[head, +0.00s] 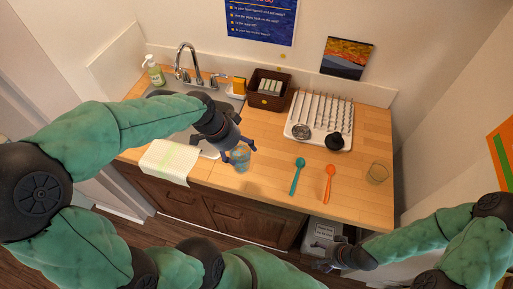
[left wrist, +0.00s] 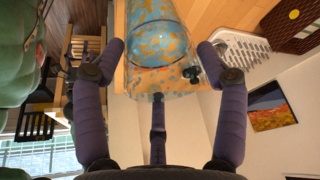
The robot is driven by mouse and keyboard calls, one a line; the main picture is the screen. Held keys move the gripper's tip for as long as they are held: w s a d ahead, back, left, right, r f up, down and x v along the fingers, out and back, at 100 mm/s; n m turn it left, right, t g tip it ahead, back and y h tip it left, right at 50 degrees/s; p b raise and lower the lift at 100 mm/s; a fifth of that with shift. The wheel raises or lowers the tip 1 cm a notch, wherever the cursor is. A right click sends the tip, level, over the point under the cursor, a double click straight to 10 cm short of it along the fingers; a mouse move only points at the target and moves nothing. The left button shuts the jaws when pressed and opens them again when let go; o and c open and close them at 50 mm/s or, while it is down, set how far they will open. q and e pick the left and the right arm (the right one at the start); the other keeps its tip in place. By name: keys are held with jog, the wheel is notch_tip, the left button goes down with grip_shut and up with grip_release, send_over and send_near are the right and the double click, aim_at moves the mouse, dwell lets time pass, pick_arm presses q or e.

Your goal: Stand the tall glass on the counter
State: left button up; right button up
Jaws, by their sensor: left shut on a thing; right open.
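The tall glass (head: 240,160) is clear with a bluish tint and is held over the front part of the wooden counter (head: 262,196). My left gripper (head: 236,152) is shut on it. In the left wrist view the glass (left wrist: 158,40) shows a blue and orange pattern and lies between the fingers of my left gripper (left wrist: 160,55). I cannot tell whether its base touches the counter. My right gripper (head: 327,262) is open and empty, low in front of the counter's front edge.
A teal spoon (head: 297,177) and an orange spoon (head: 329,184) lie right of the glass. A dish rack (head: 322,112) and brown basket (head: 267,92) are behind. A striped cloth (head: 168,162) hangs over the front edge at left.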

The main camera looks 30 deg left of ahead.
pick_arm(q)
jog(key=w+f+b, duration=0.1)
jog(key=w+f, duration=0.9)
jog(key=f, duration=0.1)
dwell(0.3)
jog(key=shift+f, duration=0.1)
jog(key=shift+f, duration=0.15)
jog(key=o, duration=1.7)
jog(key=p+v, duration=0.1)
jog(key=v, duration=1.1)
